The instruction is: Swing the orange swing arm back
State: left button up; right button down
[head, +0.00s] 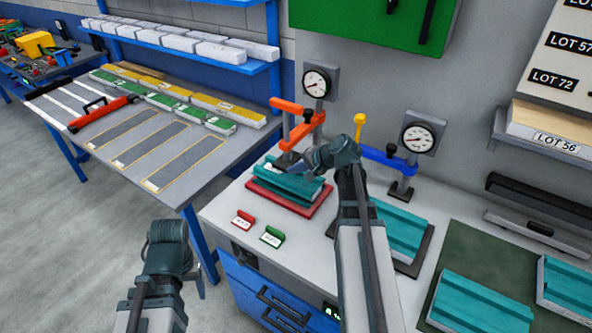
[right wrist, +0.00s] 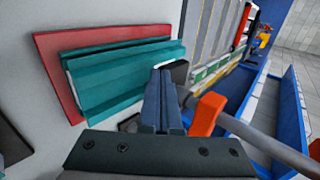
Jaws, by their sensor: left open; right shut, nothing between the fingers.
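The orange swing arm (head: 303,128) stands at the back of the left press station, below a round gauge. Its black foot (head: 288,160) is over the teal panel (head: 284,182), which lies on a red base plate (head: 300,205). My right gripper (head: 298,170) is shut and empty, low beside the swing arm and over the panel. In the right wrist view its fingers (right wrist: 167,98) are together, with an orange part of the swing arm (right wrist: 207,114) and a grey rod just right of them. My left gripper (head: 170,245) is away from the station, front left; its fingertips are hard to make out.
A second station with a blue swing arm (head: 390,158) and another teal panel (head: 400,232) is to the right, partly behind my right arm. Two gauges (head: 316,83) (head: 417,138) rise behind.

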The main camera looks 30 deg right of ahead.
jog(key=w+a+m+h, duration=0.1)
jog(key=w, duration=0.1)
jog(key=w+a+m+h, duration=0.1)
jog(key=w+a, duration=0.1)
jog(key=w, duration=0.1)
jog(key=w+a+m+t+h, duration=0.1)
jog(key=w+a+m, duration=0.1)
jog(key=w, duration=0.1)
jog(key=shift+w+a, duration=0.15)
jog(key=shift+a, duration=0.05)
jog(key=w+m+h, duration=0.3)
jog(key=w, duration=1.6)
jog(key=w+d, duration=0.7)
jog(key=w, duration=0.1)
jog(key=shift+w, duration=0.4)
